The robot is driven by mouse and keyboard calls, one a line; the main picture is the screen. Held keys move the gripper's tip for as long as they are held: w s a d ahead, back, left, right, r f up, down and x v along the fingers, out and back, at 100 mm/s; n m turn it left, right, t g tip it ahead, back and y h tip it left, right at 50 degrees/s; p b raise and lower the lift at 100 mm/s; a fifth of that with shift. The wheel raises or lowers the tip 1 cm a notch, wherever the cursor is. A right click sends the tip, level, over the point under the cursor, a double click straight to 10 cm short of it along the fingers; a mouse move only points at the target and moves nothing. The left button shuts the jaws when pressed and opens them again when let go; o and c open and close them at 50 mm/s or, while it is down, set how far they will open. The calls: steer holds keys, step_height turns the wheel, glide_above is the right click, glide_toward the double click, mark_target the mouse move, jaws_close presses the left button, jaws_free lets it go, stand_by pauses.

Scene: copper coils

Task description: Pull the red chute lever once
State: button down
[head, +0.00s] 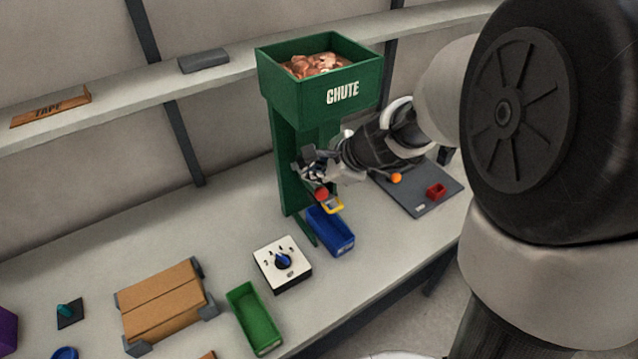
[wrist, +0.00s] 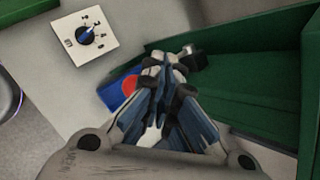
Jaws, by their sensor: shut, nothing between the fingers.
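The green chute (head: 288,150) stands on the bench with copper pieces (head: 315,64) in its open top. Its lever's red ball knob (head: 321,194) shows low at the chute's front, just below my gripper (head: 312,172). In the wrist view my gripper (wrist: 166,64) has its fingers together with nothing between them. There the red knob (wrist: 130,84) lies just left of the fingers and is partly hidden by them. I cannot tell whether they touch it. The lever's arm is hidden.
A white dial box (head: 282,264), a green tray (head: 254,317) and a cardboard box (head: 163,300) stand leftward. A dark mat (head: 418,192) lies right.

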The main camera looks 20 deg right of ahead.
mark_target(319, 191)
steer(key=shift+f+b, duration=0.45)
steer(key=shift+b, duration=0.05)
steer(key=shift+s+f+b, duration=0.15)
steer(key=shift+f+b, duration=0.95)
steer(key=shift+s+f+b, duration=0.1)
steer(key=shift+f+b, duration=0.95)
stand_by(1.8)
stand_by(0.6)
steer(key=shift+w+r+p, duration=0.15)
steer(key=shift+r+p, duration=1.1)
steer(key=shift+r, duration=0.05)
steer(key=shift+w+r+p, duration=0.1)
steer(key=shift+r+p, duration=1.1)
steer(key=shift+r, duration=0.1)
steer(key=r+p, duration=0.4)
steer(key=r, duration=0.1)
steer(key=shift+w+a+p, duration=0.1)
steer(key=shift+w+p, duration=0.15)
steer(key=shift+p, duration=0.1)
